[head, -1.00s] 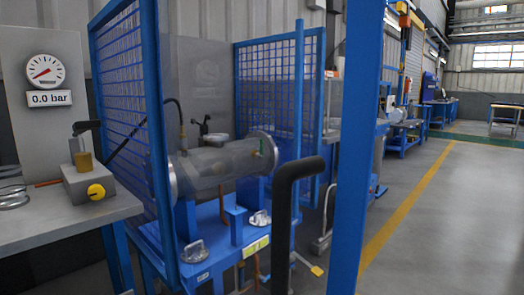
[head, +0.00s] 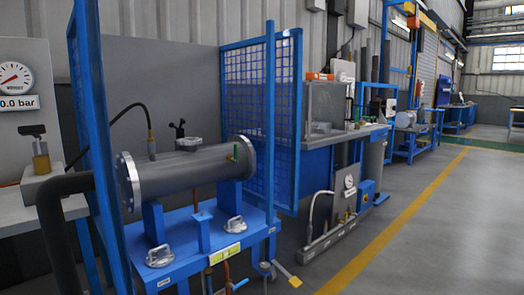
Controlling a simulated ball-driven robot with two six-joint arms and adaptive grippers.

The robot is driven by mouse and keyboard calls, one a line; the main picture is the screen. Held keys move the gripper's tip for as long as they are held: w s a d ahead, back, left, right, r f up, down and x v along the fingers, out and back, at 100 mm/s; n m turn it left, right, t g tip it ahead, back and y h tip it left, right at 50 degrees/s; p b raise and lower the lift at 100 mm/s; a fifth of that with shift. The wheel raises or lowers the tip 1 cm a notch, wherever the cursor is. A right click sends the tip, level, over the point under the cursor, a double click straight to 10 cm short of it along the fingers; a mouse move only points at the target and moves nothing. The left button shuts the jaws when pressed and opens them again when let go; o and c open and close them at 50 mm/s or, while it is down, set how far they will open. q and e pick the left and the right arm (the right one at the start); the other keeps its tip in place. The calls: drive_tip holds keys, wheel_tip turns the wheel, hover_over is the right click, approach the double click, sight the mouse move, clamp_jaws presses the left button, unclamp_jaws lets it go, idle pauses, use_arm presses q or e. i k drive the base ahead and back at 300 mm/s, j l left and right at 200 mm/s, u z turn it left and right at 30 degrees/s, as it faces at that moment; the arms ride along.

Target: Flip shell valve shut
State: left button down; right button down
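The flanged shell (head: 185,174) is a grey horizontal cylinder on blue supports, with a round flange at each end. The handle's exact setting is too small to tell. A black fitting with a hose (head: 150,128) rises from the top left of the shell. A dark fitting (head: 181,129) shows behind the shell. Neither of my grippers is in view.
Blue mesh panels (head: 285,115) flank the shell. A blue bench (head: 180,228) carries it and two metal clamps (head: 161,256). A thick dark bent tube (head: 55,215) crosses the near left. A pressure gauge (head: 15,77) reads 0.0 bar. The floor at right (head: 430,235) is open.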

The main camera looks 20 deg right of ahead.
sight(235, 159)
drive_tip(key=l+z, duration=0.1)
drive_tip(key=l, duration=0.4)
drive_tip(key=i+l, duration=0.15)
drive_tip(key=l, duration=0.4)
drive_tip(key=i+l+z, duration=0.15)
drive_tip(key=l, duration=0.35)
drive_tip(key=i+l+z, duration=0.1)
drive_tip(key=i+z, duration=0.15)
drive_tip(key=i, duration=0.7)
drive_tip(key=i+j+z, duration=0.1)
drive_tip(key=i+j, duration=0.3)
drive_tip(key=j, duration=0.1)
